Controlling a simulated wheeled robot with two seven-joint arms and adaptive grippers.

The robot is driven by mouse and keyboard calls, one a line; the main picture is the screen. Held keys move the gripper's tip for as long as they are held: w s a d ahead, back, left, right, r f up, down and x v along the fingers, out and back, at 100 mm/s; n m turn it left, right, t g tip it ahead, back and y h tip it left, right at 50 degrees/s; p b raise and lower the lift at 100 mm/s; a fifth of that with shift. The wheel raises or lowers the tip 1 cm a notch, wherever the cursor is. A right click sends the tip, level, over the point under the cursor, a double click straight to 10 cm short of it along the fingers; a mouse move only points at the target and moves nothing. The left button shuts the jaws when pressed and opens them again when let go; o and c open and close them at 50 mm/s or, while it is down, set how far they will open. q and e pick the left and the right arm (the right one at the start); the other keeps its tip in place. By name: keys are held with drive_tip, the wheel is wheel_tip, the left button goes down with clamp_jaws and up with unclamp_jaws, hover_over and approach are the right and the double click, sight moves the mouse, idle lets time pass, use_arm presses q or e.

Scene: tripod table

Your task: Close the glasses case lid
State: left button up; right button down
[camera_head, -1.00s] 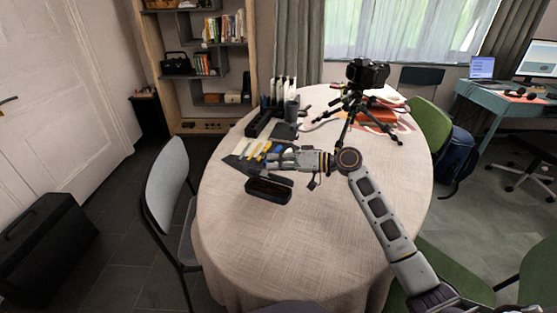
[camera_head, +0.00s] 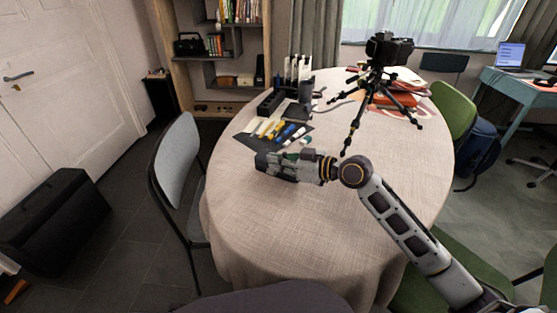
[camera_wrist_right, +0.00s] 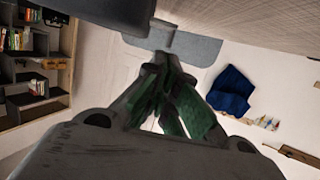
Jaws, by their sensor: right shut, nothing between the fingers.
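I cannot make out the glasses case in the head view. The spot where it lay earlier is behind my right gripper (camera_head: 262,162), so I cannot tell how its lid stands. My right gripper is low over the near-left part of the round table (camera_head: 290,225), pointing left, just in front of the dark mat. In the right wrist view its green-padded fingers (camera_wrist_right: 165,72) are shut with nothing between them. A dark shape (camera_wrist_right: 130,14) near the fingertips there may be the case; I cannot be sure. My left gripper is not in view.
Several markers (camera_head: 272,129) lie on a dark mat behind the gripper. A black organizer (camera_head: 270,102) stands at the back. A camera on a tripod (camera_head: 375,75) stands to the right. A grey chair (camera_head: 180,165) stands at the left. The front tablecloth is clear.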

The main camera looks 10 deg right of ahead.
drive_tip(key=shift+a+f, duration=0.1)
idle(0.6)
wheel_tip(320, 180, up, 10)
idle(0.8)
idle(0.4)
